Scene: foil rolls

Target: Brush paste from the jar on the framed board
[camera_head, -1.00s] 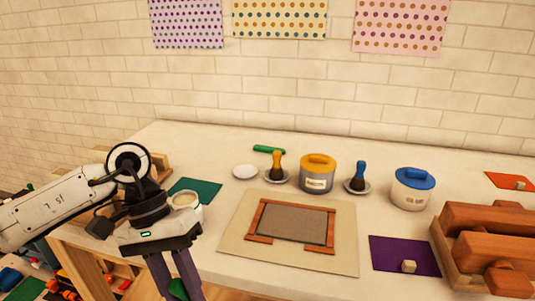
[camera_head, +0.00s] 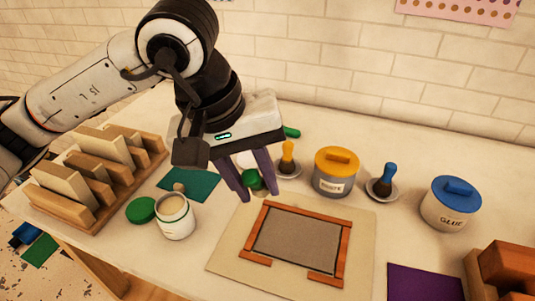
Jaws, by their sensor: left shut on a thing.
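The open jar (camera_head: 175,226) is white with a green band and holds pale paste. A round green lid (camera_head: 141,209) lies left of it. The framed board (camera_head: 225,256) is beige, with a grey panel (camera_head: 298,239) inside a reddish-brown wooden frame (camera_head: 345,254). My left gripper (camera_head: 259,196) is shut on a green thing (camera_head: 253,180), apparently the green brush, mostly hidden between the fingers. It is right of the jar, near the board's upper left corner. My right gripper is not in view.
A yellow brush (camera_head: 288,156) and a blue brush (camera_head: 386,181) stand on dishes around a yellow-lidded pot (camera_head: 336,172). A blue-lidded glue pot (camera_head: 450,205) is farther right. A wooden rack (camera_head: 95,180) is left, wooden pieces (camera_head: 510,265) lower right.

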